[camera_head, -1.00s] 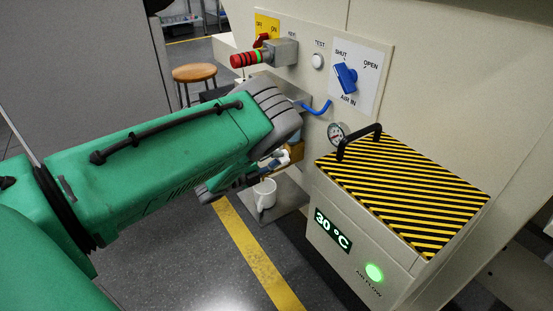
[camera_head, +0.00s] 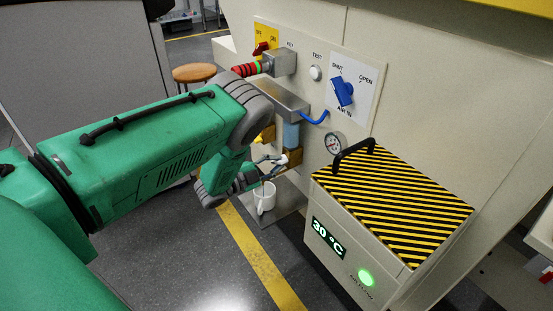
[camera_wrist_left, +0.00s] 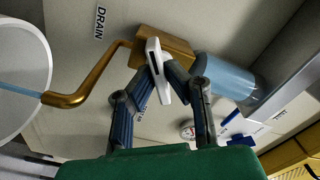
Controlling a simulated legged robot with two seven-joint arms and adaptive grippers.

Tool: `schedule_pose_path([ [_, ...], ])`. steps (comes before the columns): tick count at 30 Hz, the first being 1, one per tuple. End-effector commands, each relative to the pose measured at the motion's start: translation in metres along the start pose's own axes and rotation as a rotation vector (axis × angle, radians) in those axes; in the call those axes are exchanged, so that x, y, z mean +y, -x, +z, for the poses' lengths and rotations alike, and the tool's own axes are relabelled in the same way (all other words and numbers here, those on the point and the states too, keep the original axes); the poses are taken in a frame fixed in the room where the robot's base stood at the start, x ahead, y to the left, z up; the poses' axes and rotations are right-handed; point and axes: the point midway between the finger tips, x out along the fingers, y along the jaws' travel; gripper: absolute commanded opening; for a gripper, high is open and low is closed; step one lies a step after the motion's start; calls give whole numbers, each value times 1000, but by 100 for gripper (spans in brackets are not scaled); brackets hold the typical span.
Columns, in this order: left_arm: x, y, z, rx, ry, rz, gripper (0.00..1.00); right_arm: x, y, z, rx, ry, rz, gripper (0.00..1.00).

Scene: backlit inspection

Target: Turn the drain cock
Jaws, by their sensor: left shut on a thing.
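The drain cock is a brass block (camera_wrist_left: 165,45) with a bent brass spout (camera_wrist_left: 95,75) beside the DRAIN label in the left wrist view. Its white lever (camera_wrist_left: 158,70) stands out from the block. My left gripper (camera_wrist_left: 160,72) is shut on this lever; it also shows in the head view (camera_head: 278,162), partly hidden by its own wrist. A pale blue stream (camera_wrist_left: 20,91) runs from the spout's end across the mouth of a white mug (camera_wrist_left: 18,62). The mug also shows in the head view (camera_head: 265,200), below the cock. My right gripper is out of view.
A pale blue bowl (camera_wrist_left: 225,75) adjoins the block. A gauge (camera_head: 333,144) and a striped box with a black handle (camera_head: 395,205) stand to the right. Above are a blue AIR IN knob (camera_head: 341,92) and a red-banded key grip (camera_head: 250,69). A stool (camera_head: 195,73) stands behind.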

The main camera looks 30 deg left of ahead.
Motion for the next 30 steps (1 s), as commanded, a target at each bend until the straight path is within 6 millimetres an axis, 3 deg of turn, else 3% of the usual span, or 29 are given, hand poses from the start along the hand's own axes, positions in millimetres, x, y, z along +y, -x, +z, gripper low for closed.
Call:
schedule_pose_path([
  [12, 2, 4, 4, -16, 397, 3, 0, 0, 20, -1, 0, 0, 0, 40],
  [30, 5, 5, 5, -18, 881, 4, 0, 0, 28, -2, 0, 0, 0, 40],
])
